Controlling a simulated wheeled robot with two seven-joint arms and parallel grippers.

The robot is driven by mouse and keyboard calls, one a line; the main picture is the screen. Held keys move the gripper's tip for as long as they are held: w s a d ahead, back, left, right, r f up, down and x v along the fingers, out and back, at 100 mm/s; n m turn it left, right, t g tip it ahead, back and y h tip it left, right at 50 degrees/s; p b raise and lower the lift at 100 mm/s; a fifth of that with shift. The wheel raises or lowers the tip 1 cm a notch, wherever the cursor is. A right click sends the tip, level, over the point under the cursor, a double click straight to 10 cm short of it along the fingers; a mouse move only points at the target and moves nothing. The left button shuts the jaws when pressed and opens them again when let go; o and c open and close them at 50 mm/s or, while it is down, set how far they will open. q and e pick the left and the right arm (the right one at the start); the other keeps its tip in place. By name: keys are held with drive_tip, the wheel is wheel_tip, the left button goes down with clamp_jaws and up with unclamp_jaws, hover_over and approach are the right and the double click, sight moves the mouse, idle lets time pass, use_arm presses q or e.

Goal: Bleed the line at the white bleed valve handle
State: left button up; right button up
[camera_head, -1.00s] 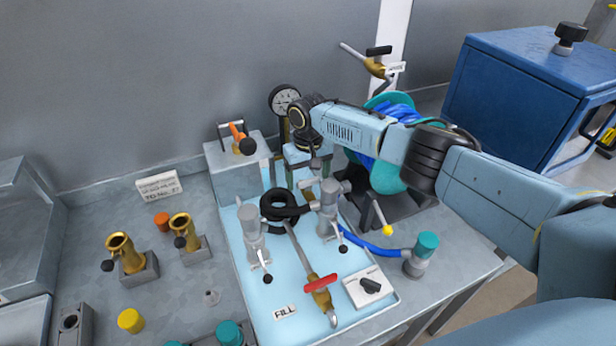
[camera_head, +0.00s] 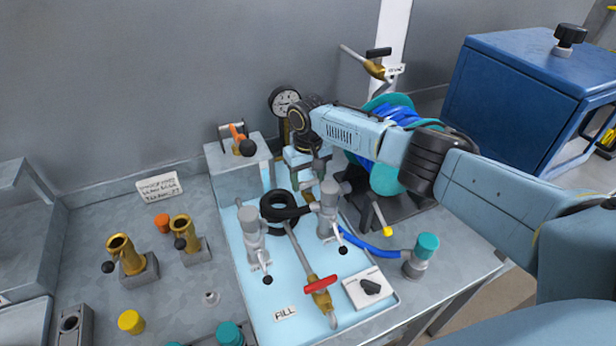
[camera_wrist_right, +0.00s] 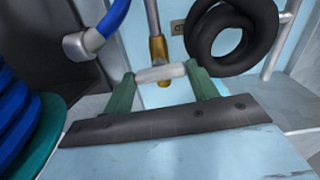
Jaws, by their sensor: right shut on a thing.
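The white bleed valve handle (camera_wrist_right: 160,73) shows in the right wrist view as a short pale bar across the end of a brass valve body (camera_wrist_right: 158,48). My right gripper (camera_wrist_right: 161,76) has its two green fingers at the ends of this bar and is shut on it. In the head view my right gripper (camera_head: 304,172) points down behind the grey fittings, beside the black hose coil. The handle is hidden there by the gripper and fittings. My left gripper is not in view.
A black hose coil (camera_head: 281,209) and grey couplings (camera_head: 329,208) crowd the light blue panel (camera_head: 268,318). A red-handled brass valve (camera_head: 320,285) lies in front. A blue hose reel (camera_head: 388,180) stands to the right, a pressure gauge (camera_head: 285,101) behind.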

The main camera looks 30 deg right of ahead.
sight(308, 181)
drive_tip(key=n+p, duration=0.1)
drive_tip(key=n, duration=0.2)
drive_tip(key=shift+r+n, duration=0.1)
drive_tip(key=shift+n, duration=0.3)
drive_tip(key=n, duration=0.4)
drive_tip(key=shift+n, duration=0.3)
drive_tip(key=n, duration=0.4)
drive_tip(key=shift+n, duration=2.4)
drive_tip(key=o, duration=1)
wheel_tip(308, 181, up, 13)
drive_tip(key=p, duration=0.1)
drive_tip(key=shift+r, duration=0.2)
